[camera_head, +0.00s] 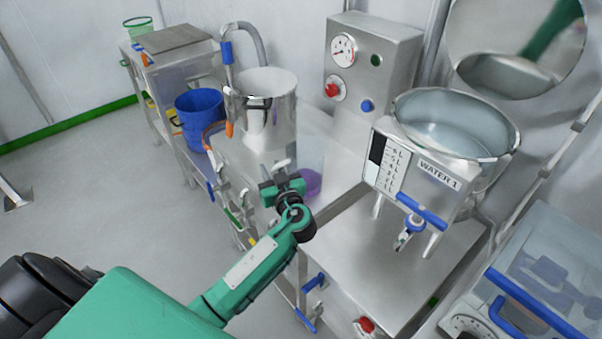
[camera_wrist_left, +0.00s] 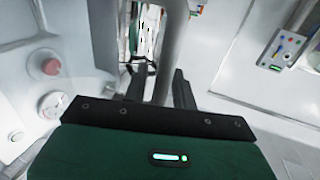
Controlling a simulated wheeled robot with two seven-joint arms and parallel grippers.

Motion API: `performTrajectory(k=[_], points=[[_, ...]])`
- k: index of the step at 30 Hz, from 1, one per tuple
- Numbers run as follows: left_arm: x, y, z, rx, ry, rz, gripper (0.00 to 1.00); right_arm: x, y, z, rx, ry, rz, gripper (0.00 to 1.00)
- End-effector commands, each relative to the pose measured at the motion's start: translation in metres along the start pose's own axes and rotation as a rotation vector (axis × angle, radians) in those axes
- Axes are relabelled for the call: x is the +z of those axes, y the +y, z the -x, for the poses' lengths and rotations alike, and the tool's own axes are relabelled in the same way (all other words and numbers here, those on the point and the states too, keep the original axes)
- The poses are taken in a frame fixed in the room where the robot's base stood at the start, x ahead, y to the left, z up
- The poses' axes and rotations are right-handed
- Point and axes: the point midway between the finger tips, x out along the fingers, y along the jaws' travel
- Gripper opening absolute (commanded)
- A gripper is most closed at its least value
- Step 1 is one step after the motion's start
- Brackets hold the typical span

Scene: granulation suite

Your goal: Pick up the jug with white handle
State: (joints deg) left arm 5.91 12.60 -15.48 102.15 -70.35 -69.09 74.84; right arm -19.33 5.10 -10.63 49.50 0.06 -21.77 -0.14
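A clear jug (camera_head: 312,168) with purple liquid (camera_head: 311,183) in the bottom stands on the steel bench beside the steel pot. A small white piece of its handle (camera_head: 281,164) shows on its left side, just above my gripper. My left gripper (camera_head: 281,186) is at the jug's left side, in front of the handle. In the left wrist view my left gripper (camera_wrist_left: 160,88) has its two dark fingers apart, with a pale grey bar (camera_wrist_left: 168,50) between them, probably the handle. A gap shows at the left finger. My right gripper is not in view.
A steel pot (camera_head: 268,108) stands behind the jug. A vessel marked WATER 1 (camera_head: 438,172) with a blue-handled tap stands to the right. A control box (camera_head: 368,75) with gauge and red button is behind. A blue bucket (camera_head: 199,118) is at left.

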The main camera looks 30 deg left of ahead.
Motion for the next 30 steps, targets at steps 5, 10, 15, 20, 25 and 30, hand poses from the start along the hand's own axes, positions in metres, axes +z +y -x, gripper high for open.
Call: performTrajectory(k=[5, 10, 15, 20, 25, 30], points=[[0.000, 0.000, 0.000, 0.000, 0.000, 0.000, 0.00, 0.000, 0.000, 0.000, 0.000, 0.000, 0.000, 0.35], [-0.001, 0.000, 0.000, 0.000, 0.001, 0.002, 0.00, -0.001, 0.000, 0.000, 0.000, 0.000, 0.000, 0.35], [-0.002, 0.000, 0.000, 0.000, 0.001, 0.002, 0.00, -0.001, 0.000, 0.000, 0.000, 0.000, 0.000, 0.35], [-0.009, 0.000, 0.000, -0.001, 0.001, 0.003, 0.00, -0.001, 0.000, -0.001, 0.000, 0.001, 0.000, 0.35], [-0.033, 0.000, 0.001, 0.000, 0.002, 0.007, 0.00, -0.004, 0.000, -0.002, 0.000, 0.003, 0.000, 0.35], [-0.077, 0.001, 0.001, 0.000, 0.003, 0.012, 0.00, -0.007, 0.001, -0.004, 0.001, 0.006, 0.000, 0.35]])
